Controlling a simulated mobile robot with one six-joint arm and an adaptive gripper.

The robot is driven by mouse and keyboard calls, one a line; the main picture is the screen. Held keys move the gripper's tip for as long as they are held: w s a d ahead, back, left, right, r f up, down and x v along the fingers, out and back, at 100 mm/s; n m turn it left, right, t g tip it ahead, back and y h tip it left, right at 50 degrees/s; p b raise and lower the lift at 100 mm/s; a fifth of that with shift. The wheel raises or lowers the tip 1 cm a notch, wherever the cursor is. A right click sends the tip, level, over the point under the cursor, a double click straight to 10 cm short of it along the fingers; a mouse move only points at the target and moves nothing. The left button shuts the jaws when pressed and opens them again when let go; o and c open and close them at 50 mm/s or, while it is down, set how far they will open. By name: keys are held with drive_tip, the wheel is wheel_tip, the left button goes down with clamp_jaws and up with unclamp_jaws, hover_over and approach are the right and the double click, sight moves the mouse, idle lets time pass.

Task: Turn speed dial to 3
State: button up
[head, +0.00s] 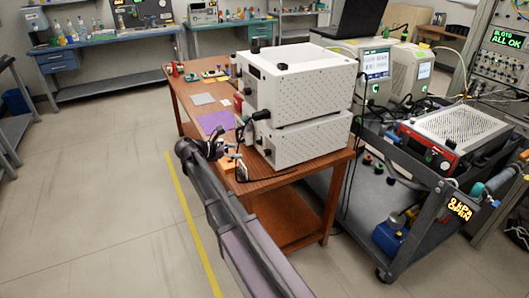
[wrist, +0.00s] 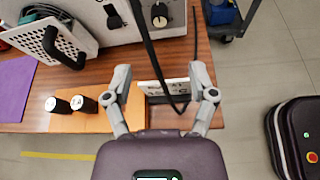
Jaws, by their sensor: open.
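My gripper (wrist: 160,82) is open in the wrist view, its two grey fingers apart at the wooden table's front edge. Nothing is gripped.
The wooden table (head: 190,98) also holds a purple mat (head: 216,121). A grey cart (head: 430,215) stands at right. Floor at left is clear.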

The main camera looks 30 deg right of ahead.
sight(264, 152)
drive_tip(key=shift+d, duration=0.1)
drive_tip(key=b+x, duration=0.5)
drive_tip(key=x, duration=0.8)
drive_tip(key=shift+d+f, duration=0.2)
drive_tip(key=shift+d, duration=0.1)
clamp_jaws()
